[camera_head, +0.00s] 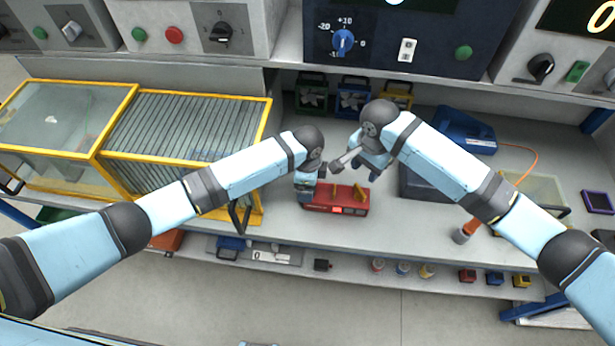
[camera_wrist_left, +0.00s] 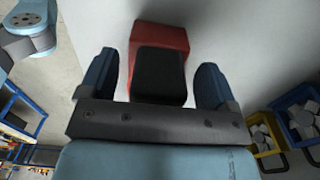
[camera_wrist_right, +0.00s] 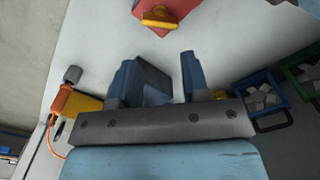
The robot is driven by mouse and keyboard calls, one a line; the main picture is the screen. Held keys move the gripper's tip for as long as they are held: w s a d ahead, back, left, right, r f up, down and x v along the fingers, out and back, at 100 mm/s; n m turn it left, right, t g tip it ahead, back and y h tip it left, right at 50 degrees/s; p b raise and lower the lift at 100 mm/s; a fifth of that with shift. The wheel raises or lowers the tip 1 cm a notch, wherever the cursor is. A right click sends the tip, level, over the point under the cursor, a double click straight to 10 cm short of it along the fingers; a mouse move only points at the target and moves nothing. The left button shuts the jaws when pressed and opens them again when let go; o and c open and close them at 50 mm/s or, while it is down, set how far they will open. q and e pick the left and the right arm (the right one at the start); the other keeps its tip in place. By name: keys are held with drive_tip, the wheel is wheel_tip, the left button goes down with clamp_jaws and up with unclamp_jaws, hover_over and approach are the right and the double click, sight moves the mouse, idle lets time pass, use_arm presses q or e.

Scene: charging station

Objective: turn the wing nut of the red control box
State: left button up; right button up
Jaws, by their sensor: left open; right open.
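The red control box (camera_head: 325,208) lies on the bench in front of my arms. My left gripper (camera_head: 306,190) is at the box's left end. In the left wrist view its open fingers (camera_wrist_left: 157,65) stand either side of a black block (camera_wrist_left: 160,75) on the box (camera_wrist_left: 165,38); contact cannot be told. My right gripper (camera_head: 348,168) is open above and behind the box, apart from the wing nut, with nothing visibly held.
A yellow-framed glass case (camera_head: 200,95) stands left. Several small coloured bins (camera_head: 353,98) stand at the back. A blue case (camera_head: 465,130) with an orange cable (camera_head: 530,155) is right. A lower shelf (camera_head: 345,268) holds small parts.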

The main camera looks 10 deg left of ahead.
sight(360, 190)
use_arm(q)
drive_tip(key=shift+c, duration=0.2)
drive_tip(key=c, duration=1.1)
drive_tip(key=shift+c, duration=0.2)
use_arm(e)
drive_tip(key=shift+c, duration=0.6)
wheel_tip(360, 190, down, 10)
drive_tip(key=n, duration=1.4)
drive_tip(key=shift+f, duration=0.15)
clamp_jaws()
